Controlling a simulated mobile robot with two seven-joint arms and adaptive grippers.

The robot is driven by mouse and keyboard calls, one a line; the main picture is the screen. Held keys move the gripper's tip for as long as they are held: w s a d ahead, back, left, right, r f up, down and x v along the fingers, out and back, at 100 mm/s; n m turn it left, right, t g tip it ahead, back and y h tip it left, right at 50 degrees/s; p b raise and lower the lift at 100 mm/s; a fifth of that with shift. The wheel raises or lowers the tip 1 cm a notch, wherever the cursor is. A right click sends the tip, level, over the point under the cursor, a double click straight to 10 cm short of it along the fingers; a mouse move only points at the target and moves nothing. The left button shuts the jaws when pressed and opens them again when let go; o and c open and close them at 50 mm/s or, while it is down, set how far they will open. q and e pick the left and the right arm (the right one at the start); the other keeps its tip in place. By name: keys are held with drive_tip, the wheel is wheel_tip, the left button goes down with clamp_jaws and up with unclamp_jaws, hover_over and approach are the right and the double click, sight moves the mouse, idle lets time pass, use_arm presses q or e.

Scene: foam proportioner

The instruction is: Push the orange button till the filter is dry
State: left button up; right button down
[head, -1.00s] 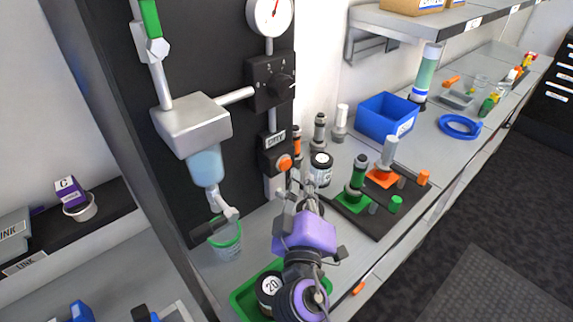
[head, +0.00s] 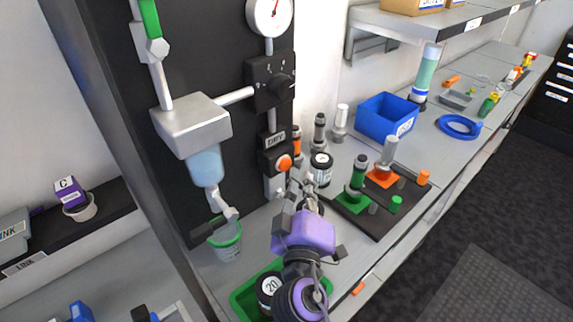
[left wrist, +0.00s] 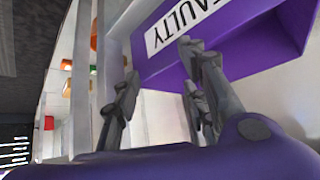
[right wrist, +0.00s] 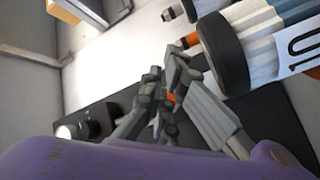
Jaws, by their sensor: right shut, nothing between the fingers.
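The orange button (head: 283,162) is on a small dark box low on the black panel, under a label that seems to read DRY. The filter (head: 206,165) is a pale blue bowl under a grey metal head, left of the button. My right gripper (head: 296,185) is shut and empty, its fingertips just below and right of the button. Its shut fingers (right wrist: 165,85) also show in the right wrist view, with a bit of orange behind them; contact with the button cannot be told. My left gripper (left wrist: 160,70) is open and empty, beside a purple bin marked FAULTY.
A green-rimmed cup (head: 226,243) stands under the filter's outlet. A green tray (head: 243,296) holding a dark-capped jar lies below my right arm. A dark-capped jar (head: 320,172) and a dark board with green and orange stands (head: 385,215) are to the right.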

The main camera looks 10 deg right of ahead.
use_arm(q)
drive_tip(key=shift+s, duration=0.4)
use_arm(e)
drive_tip(key=shift+w, duration=0.1)
use_arm(q)
drive_tip(key=shift+s+a+f, duration=0.1)
drive_tip(key=shift+s+f, duration=0.15)
use_arm(e)
drive_tip(key=shift+w+a, duration=0.25)
drive_tip(key=shift+w, duration=0.05)
use_arm(q)
drive_tip(key=shift+w, duration=0.2)
